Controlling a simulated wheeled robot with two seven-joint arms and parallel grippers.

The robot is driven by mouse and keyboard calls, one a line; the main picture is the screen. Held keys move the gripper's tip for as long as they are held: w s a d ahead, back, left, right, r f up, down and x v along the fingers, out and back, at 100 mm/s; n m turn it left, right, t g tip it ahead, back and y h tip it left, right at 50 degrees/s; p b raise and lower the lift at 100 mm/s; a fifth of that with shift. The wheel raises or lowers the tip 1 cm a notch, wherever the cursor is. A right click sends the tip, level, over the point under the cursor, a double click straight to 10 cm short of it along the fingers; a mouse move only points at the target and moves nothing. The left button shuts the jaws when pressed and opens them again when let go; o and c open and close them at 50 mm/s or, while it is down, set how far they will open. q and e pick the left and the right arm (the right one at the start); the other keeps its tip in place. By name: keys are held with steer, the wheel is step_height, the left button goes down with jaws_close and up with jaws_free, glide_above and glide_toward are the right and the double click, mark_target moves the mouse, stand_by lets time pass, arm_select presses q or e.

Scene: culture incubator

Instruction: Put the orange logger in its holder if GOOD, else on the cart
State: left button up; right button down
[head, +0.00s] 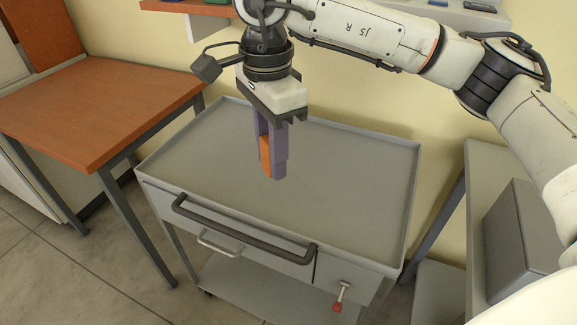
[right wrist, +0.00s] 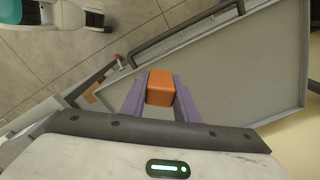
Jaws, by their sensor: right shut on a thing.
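The orange logger (head: 266,155) is held between the purple fingers of my right gripper (head: 273,160), which points down over the cart (head: 345,165). In the right wrist view the orange logger (right wrist: 160,88) sits between the two fingertips of the right gripper (right wrist: 160,95). The cart's grey top tray is bare and has a low rim; it also shows in the right wrist view (right wrist: 250,75). I cannot tell how high the logger is above the tray. No GOOD mark is readable on the logger. Its holder is not identifiable here. My left gripper is not in view.
A wooden-topped table (head: 100,105) stands left of the cart. A dark handle (head: 245,235) runs along the cart's front, with a red-tipped key or knob (head: 338,306) at its right. A grey box (head: 520,235) stands at the right. Shelves with small items are on the back wall.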

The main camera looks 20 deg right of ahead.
steer(key=w+d+f+m+b, duration=0.1)
steer(key=d+f+m, duration=0.3)
steer(key=d+m, duration=0.35)
steer(key=w+d+f+m+b, duration=0.1)
steer(key=d+f+m+b, duration=0.1)
steer(key=d+f+m, duration=0.45)
steer(key=m, duration=0.1)
glide_above(328, 205)
step_height(328, 205, down, 4)
steer(key=shift+r+p, duration=0.2)
steer(key=shift+p, duration=0.2)
step_height(328, 205, down, 4)
steer(key=shift+f, duration=0.2)
steer(key=shift+w+f, duration=0.1)
steer(key=shift+f, duration=0.1)
steer(key=c, duration=1.4)
jaws_free()
